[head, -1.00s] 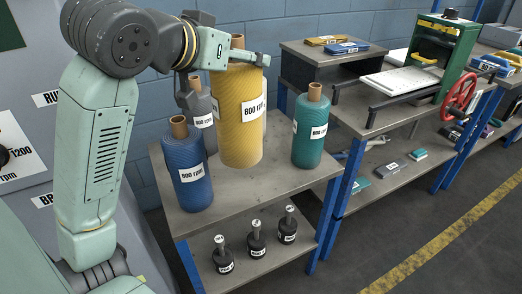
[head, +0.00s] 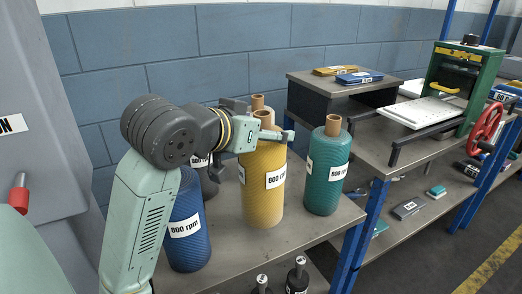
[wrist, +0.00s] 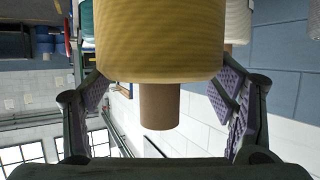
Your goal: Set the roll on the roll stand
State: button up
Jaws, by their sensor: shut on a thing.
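A teal roll (head: 327,175) stands close to the right of the yellow one, a blue roll (head: 187,225) to the left. Another roll's core (head: 258,102) shows behind. A dark box (head: 340,92) and a green press with a red wheel (head: 484,130) stand on the right-hand table.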

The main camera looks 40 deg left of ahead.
notch_tip(320, 180, down, 4)
jog(key=shift+f, duration=0.25)
dwell(0.4)
jog(key=o, duration=1.9)
jog(key=shift+o, duration=0.2)
jog(key=shift+s+r, duration=0.2)
jog(key=shift+r, duration=0.05)
jog(key=b+v, duration=0.1)
jog(key=v, duration=0.6)
